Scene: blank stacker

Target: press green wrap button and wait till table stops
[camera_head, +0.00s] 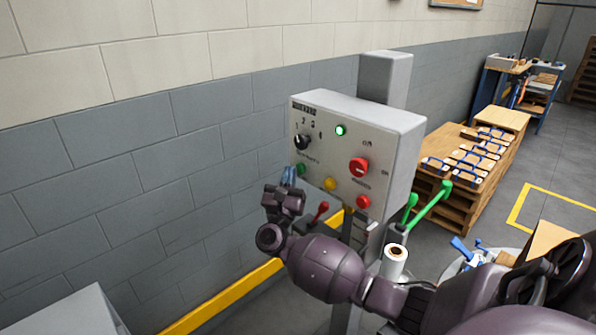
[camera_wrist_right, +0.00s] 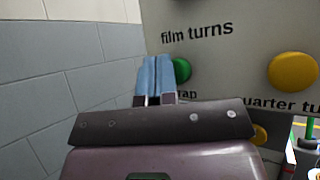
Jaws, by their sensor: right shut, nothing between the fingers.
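The grey control box (camera_head: 325,108) stands on a post, with a dial, a lit green lamp (camera_head: 341,130) and several buttons. The green wrap button (camera_head: 301,169) is at its lower left; in the right wrist view the button (camera_wrist_right: 183,70) is partly hidden behind the fingertips. My right gripper (camera_head: 289,175) is shut and empty, its blue fingers (camera_wrist_right: 156,76) right at the green button. I cannot tell whether they touch it. A round grey surface (camera_head: 510,252), perhaps the table, shows partly at the lower right behind my arm. My left gripper is out of view.
A yellow button (camera_head: 330,184) sits right of the green one, with red controls (camera_head: 359,167) beyond. A red-knobbed lever (camera_head: 322,207), green handles (camera_head: 432,204) and a film roll (camera_head: 395,262) are below. The block wall (camera_head: 130,150) is close on the left.

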